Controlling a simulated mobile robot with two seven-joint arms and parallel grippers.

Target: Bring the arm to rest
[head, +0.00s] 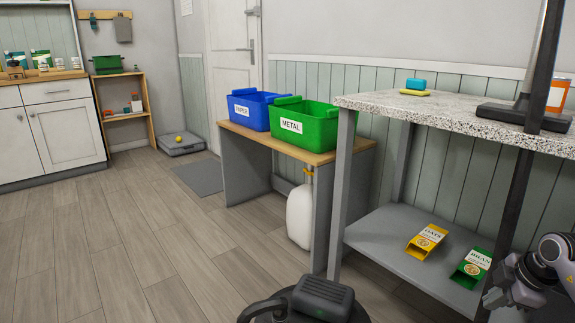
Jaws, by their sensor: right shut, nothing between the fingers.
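My right gripper (497,294) is at the lower right edge of the head view, at the end of my right arm, which comes in from the right. It is shut and empty. It hangs in front of the right side of the grey shelving table, near the green BRAN box (472,268) on the lower shelf, and appears apart from it. My left gripper is not in view.
A yellow OATS box (426,241) lies on the lower shelf (375,238). Blue PAPER (243,110) and green METAL (291,127) bins stand left. The left floor is clear.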

